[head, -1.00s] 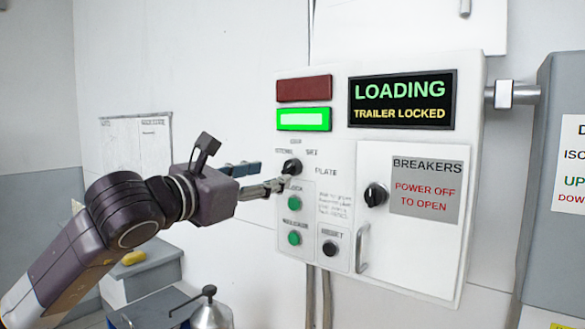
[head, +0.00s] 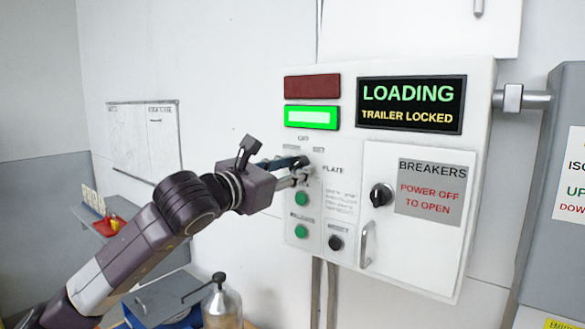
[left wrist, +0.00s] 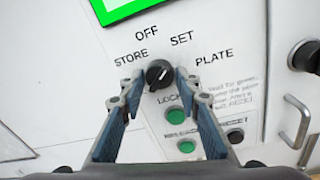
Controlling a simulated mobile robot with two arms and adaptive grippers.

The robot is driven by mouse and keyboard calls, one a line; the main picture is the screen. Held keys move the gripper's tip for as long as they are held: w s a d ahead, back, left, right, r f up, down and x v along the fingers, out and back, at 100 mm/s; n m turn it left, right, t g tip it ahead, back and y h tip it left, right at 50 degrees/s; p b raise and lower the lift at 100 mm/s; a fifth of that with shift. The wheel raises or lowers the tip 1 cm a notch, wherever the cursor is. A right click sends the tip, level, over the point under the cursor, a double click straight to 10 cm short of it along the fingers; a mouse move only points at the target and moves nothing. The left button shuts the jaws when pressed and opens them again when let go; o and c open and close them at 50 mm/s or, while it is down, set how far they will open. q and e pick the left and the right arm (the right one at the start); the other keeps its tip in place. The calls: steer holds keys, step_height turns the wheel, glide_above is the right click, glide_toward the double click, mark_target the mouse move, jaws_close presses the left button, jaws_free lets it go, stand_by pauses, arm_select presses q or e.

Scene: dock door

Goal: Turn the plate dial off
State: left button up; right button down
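The plate dial (left wrist: 159,74) is a round black knob on the white control panel, with the words STORE, OFF, SET and PLATE arced above it. A small light mark on its face is toward the upper right, but I cannot tell exactly which word it points to. My left gripper (left wrist: 158,82) is open, with one blue-padded finger on each side of the dial. I cannot tell whether the fingers touch it. In the head view the left gripper (head: 300,170) reaches the panel from the left and largely hides the dial. My right gripper is not in view.
Green buttons (head: 302,198) and a black reset knob (head: 335,242) sit below the dial. A lit green lamp (head: 311,117) is above it. The breaker door (head: 415,240) with its black knob and handle is to the right. The sign (head: 410,105) reads LOADING, TRAILER LOCKED.

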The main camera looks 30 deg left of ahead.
arm_select(q)
steer(key=c, duration=0.7)
steer(key=shift+o, duration=0.2)
steer(key=shift+n+b, duration=0.6)
steer(key=shift+b, duration=0.15)
steer(key=shift+n+b, duration=0.95)
steer(key=shift+n, duration=0.15)
steer(key=n+b, duration=0.1)
steer(key=n, duration=0.2)
steer(key=shift+d+b, duration=0.1)
steer(key=shift+b, duration=0.25)
steer(key=shift+r+n+g+b, duration=0.15)
steer(key=shift+n+g+b, duration=0.25)
steer(key=shift+n, duration=1.1)
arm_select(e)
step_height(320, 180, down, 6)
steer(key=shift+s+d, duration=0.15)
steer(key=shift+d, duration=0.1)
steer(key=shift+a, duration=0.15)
arm_select(q)
steer(key=o, duration=1.2)
steer(key=shift+c, duration=0.2)
